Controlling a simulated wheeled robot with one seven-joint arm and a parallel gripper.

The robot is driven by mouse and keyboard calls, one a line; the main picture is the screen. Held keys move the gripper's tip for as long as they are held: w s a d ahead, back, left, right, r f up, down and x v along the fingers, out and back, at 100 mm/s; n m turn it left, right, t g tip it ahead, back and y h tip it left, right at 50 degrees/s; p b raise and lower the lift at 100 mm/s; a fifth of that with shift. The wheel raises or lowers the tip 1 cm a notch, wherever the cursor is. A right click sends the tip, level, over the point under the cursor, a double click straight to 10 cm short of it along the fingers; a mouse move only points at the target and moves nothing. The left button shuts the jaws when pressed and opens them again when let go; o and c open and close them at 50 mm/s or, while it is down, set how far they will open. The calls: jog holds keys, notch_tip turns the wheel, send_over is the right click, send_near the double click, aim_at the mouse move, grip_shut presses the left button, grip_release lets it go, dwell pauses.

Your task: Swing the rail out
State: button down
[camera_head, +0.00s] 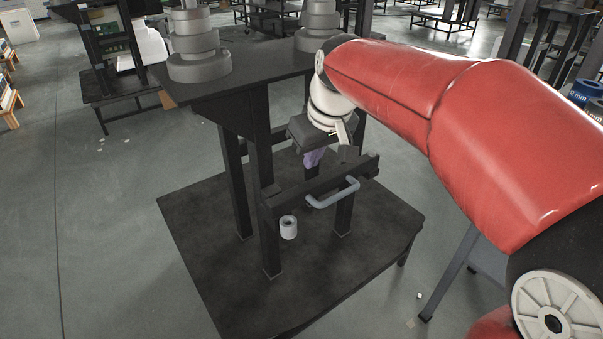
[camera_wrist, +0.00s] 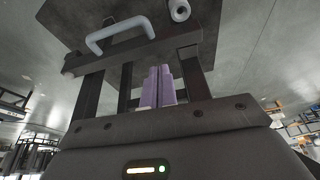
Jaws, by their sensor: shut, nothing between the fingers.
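The rail is a dark bar (camera_head: 290,190) across the near side of the black stand, with a pale grey U-shaped handle (camera_head: 332,194) on its outer face. The rail (camera_wrist: 92,57) and handle (camera_wrist: 118,34) also show at the top of the wrist view. My gripper (camera_head: 314,160) points down with purple fingers, behind the rail as the head view sees it and apart from the handle. In the wrist view my gripper's fingertips (camera_wrist: 157,70) are together and empty, near the rail's image. Whether they touch the rail cannot be told.
A small white ribbed cylinder (camera_head: 288,228) stands on the lower plate (camera_head: 340,285) left of the handle. Dark posts (camera_head: 266,180) hold up the top plate (camera_head: 245,75), which carries grey stepped columns (camera_head: 198,45). Open floor (camera_head: 110,240) lies to the left.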

jog(key=w, duration=0.1)
jog(key=w+a, duration=0.1)
jog(key=w, duration=0.1)
jog(key=shift+w+a+f+n, duration=0.2)
jog(key=shift+a+f+n, duration=0.15)
jog(key=shift+a+n, duration=0.05)
jog(key=b+x, duration=0.1)
jog(key=x, duration=0.9)
jog(key=shift+s, duration=0.15)
